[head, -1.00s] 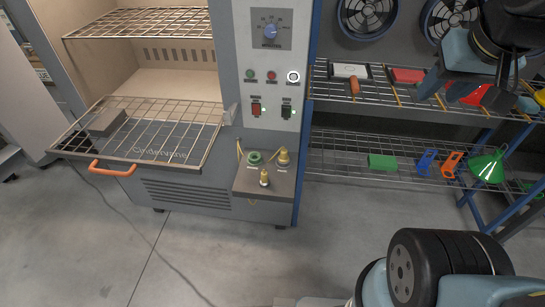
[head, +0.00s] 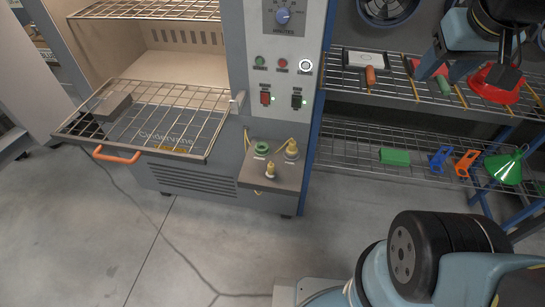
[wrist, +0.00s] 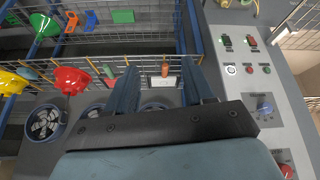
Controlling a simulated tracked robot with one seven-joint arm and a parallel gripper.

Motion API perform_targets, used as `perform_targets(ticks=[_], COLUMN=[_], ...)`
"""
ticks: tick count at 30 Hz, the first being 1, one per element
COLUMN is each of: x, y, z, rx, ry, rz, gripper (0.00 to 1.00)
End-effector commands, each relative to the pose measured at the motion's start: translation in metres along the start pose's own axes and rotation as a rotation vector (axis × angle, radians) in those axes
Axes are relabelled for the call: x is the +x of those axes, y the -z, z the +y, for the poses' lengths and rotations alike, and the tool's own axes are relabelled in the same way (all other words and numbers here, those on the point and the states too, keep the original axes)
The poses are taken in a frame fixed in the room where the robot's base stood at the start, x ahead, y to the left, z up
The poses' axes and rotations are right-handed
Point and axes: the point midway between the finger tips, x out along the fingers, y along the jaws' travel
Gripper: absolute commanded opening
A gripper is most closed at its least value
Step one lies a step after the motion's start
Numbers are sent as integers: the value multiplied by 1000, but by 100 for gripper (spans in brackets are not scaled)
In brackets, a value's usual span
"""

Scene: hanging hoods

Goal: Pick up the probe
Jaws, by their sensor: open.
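No thing is clearly recognisable as the probe. A small brass-yellow fitting (head: 270,171) stands on the grey ledge of the oven cabinet, with a larger one (head: 291,149) behind it and a thin yellow cable nearby. I cannot tell if either is the probe. My gripper (head: 474,66) is at the upper right in the head view, in front of the upper rack shelf. In the wrist view my gripper (wrist: 162,82) has its two dark fingers apart with nothing held between them. It is well away from the brass fittings.
The oven's wire shelf (head: 190,131) sticks out with a grey block (head: 112,106) on it. The upper rack holds an orange handle (head: 370,76), a white framed plate (head: 366,59) and a red funnel (head: 497,84). A green block (head: 395,156) and green funnel (head: 507,167) are below. The floor is open.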

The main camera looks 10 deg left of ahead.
Motion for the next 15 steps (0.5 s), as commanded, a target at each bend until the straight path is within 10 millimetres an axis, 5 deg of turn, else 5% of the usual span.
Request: perform_targets(ticks=[15], x=[104], y=[56], z=[-74], rx=[-935], ry=[46], rz=[-175], gripper=[52])
